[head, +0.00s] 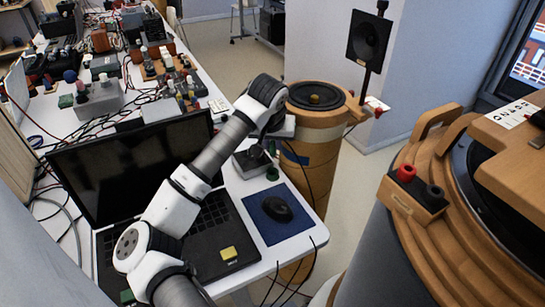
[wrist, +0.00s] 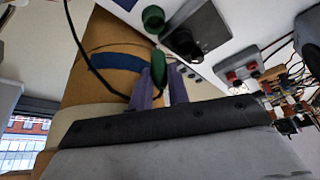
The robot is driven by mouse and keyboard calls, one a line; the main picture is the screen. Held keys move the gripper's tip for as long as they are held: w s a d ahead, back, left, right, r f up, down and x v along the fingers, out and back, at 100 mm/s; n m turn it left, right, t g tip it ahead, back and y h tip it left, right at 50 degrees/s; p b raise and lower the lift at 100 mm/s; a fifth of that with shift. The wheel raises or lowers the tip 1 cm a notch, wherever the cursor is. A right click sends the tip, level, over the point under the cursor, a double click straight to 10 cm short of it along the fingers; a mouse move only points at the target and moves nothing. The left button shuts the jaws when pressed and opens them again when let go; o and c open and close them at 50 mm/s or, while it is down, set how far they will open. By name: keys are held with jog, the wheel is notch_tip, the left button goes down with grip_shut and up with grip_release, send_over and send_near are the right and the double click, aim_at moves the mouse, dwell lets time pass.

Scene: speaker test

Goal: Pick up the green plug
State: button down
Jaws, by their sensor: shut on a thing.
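My gripper (wrist: 160,88) shows in the wrist view with its two purple fingers shut on a narrow green plug (wrist: 158,66). The plug's upper part sticks out past the fingertips; its lower part is hidden between them. A second green, round piece (wrist: 153,18) lies apart from it on the white table, beyond the fingers. That round piece also shows in the head view (head: 272,173), near the table's right edge. In the head view my arm reaches over the laptop to this edge, and I cannot make out the held plug there.
A grey metal box (wrist: 200,32) stands beside the round green piece. A laptop (head: 130,165), a mouse (head: 276,208) on a blue mat (head: 262,228) and a yellow block (head: 229,253) are close by. A wooden cylindrical speaker (head: 316,135) stands just beyond the table's edge. Cables hang nearby.

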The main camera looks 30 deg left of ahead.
aim_at(273, 144)
notch_tip(273, 144, up, 21)
jog(key=b, duration=0.1)
dwell(0.5)
